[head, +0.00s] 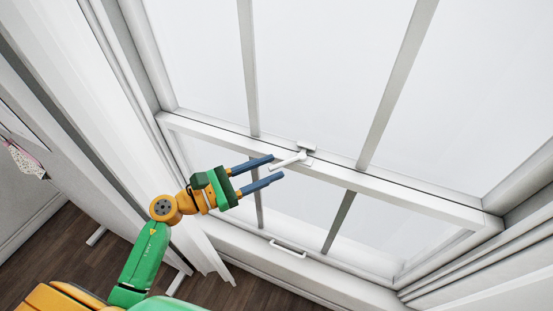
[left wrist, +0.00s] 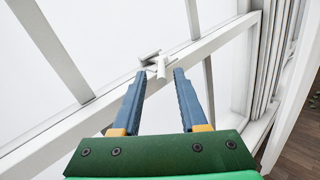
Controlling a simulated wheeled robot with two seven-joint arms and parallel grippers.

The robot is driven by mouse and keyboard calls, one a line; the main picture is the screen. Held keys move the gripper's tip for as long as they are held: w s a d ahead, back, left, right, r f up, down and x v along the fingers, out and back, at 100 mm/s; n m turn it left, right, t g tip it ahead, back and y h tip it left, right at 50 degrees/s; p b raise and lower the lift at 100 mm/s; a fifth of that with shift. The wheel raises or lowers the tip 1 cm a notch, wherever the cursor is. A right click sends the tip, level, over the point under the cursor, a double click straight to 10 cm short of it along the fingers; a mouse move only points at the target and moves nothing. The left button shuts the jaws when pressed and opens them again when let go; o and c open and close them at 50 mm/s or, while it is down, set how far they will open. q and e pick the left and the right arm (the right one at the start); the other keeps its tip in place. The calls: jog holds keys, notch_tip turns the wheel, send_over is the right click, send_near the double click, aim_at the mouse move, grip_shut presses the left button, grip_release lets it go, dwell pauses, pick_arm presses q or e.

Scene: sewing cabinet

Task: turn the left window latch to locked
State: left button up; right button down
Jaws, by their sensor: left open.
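The white window latch (head: 290,161) sits on the window's middle rail (head: 390,183). Its lever points to the lower left in the head view, off the line of the rail. My left gripper (head: 278,167) is open, with its two blue fingers beside the lever's free end. In the left wrist view the latch (left wrist: 160,67) lies just beyond and between the two fingertips (left wrist: 160,73). I cannot tell whether a finger touches the lever. Nothing is held. My right gripper is in neither view.
The white window frame has several panes and thin bars. A small handle (head: 288,249) is on the lower rail. A white curtain or panel (head: 110,120) hangs at the left. Dark wooden floor (head: 70,250) shows at lower left.

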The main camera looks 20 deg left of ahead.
pick_arm(q)
jog(key=shift+w+d+r, duration=0.15)
jog(key=shift+w+d, duration=0.3)
jog(key=shift+w, duration=0.1)
jog(key=shift+w+d, duration=0.1)
jog(key=shift+d, duration=0.25)
grip_shut()
dwell(0.7)
